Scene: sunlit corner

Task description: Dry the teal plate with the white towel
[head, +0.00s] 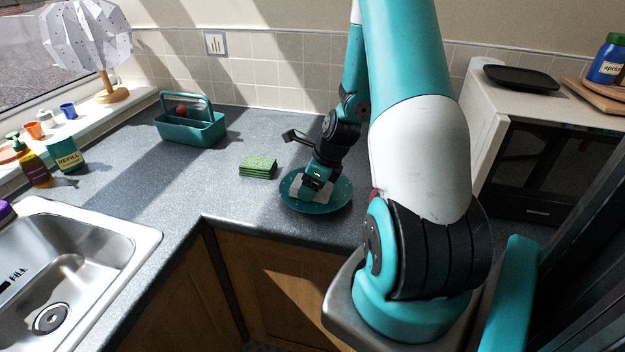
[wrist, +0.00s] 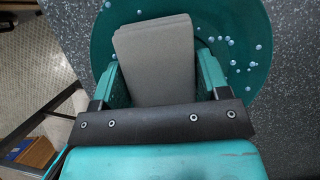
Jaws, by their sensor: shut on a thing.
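The teal plate (head: 316,206) lies on the grey counter to the right of the green sponges. In the wrist view the plate (wrist: 255,62) shows several pale water drops, mostly to the right of the towel. My gripper (head: 312,186) is over the plate, shut on the folded white towel (head: 296,186). In the wrist view the towel (wrist: 155,62) looks grey in shadow and sits between the two teal fingers of my gripper (wrist: 160,82). It overlaps the plate; whether it touches the surface I cannot tell. The towel and fingers hide part of the plate.
Stacked green sponges (head: 258,167) lie left of the plate. A teal caddy (head: 190,128) stands behind them. The sink (head: 75,255) is at the left, with bottles beyond it. A microwave (head: 535,165) stands at the right. The counter between sponges and sink is clear.

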